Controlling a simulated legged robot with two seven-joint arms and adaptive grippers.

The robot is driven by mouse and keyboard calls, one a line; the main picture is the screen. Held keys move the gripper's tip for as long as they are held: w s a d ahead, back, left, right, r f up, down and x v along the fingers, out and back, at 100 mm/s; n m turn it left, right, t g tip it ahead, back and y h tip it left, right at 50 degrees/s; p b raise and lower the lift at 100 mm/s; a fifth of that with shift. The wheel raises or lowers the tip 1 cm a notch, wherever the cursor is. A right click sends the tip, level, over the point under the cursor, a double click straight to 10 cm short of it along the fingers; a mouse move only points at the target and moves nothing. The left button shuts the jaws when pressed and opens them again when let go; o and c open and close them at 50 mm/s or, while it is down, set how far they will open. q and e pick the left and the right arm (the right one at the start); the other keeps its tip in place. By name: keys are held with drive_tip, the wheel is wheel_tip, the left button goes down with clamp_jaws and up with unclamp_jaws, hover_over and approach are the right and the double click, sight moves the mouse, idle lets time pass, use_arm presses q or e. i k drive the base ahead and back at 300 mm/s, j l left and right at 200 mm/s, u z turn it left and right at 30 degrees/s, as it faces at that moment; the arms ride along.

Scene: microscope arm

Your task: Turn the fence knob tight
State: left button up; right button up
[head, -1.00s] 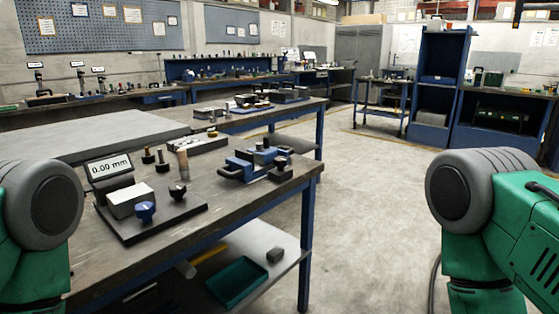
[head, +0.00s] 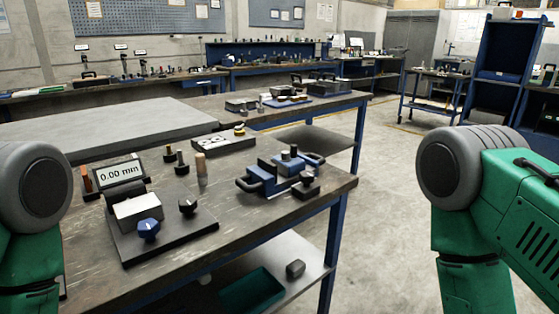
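A dark base plate (head: 172,243) on the workbench carries a display reading 0.00 mm (head: 120,174), a white block (head: 138,211), a blue knob (head: 148,229) and a black knob (head: 187,206). To its right is a blue fixture (head: 264,182) with black handles and another dark knob (head: 307,182) at its front right. I cannot tell which knob is the fence knob, or how tight any is. Only upper parts of my two arms show at the left and right edges. Neither gripper is in view.
Dark posts (head: 181,162), a tan cylinder (head: 201,169) and a flat tray (head: 223,143) stand behind the plate. A grey slab (head: 105,130) covers the back left. A green bin (head: 252,292) sits on the lower shelf. The floor (head: 389,180) right of the bench is clear.

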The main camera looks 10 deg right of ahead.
sight(306, 177)
drive_tip(key=i+l+u, duration=0.5)
drive_tip(key=l, duration=0.25)
drive_tip(key=i+l+u, duration=0.2)
drive_tip(key=l, duration=0.2)
drive_tip(key=l+u, duration=0.25)
drive_tip(key=l, duration=0.2)
drive_tip(key=i+l+u, duration=0.25)
drive_tip(key=l, duration=0.3)
drive_tip(key=l+u, duration=0.25)
drive_tip(key=l, duration=0.2)
